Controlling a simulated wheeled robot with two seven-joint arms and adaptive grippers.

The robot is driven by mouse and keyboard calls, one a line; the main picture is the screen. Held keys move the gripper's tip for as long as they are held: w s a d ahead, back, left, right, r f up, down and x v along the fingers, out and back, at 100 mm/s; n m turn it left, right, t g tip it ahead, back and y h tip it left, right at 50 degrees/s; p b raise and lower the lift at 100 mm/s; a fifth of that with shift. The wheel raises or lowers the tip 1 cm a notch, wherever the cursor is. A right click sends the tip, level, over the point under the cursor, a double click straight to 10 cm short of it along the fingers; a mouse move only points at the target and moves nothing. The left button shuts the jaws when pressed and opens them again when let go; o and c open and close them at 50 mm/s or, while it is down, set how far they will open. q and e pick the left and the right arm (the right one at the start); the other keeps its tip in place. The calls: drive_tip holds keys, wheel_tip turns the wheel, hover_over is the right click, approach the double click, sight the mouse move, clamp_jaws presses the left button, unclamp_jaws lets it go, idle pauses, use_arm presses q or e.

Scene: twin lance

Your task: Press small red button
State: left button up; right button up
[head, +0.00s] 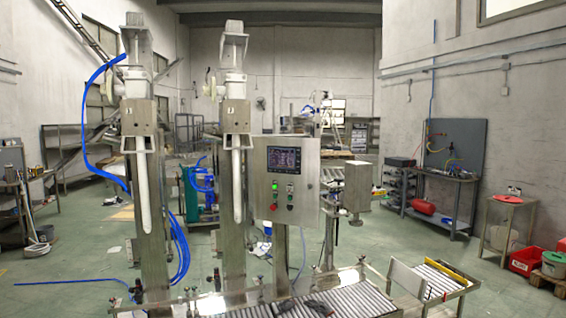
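A steel control box (312,185) stands on a post right of the two filling lances. Its front carries a lit screen (284,159) at the top and several small buttons below. A small red button (274,206) is at the lower left of the panel, below a green button (275,187). Nothing covers the panel front. Neither of my grippers can be made out in the head view.
Two tall lance columns (148,235) (233,260) stand left of the box, with blue hoses (88,110). A roller conveyor (350,300) crosses the bottom; an unclear dark object (318,308) is on it.

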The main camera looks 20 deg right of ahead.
clamp_jaws()
idle(1.2)
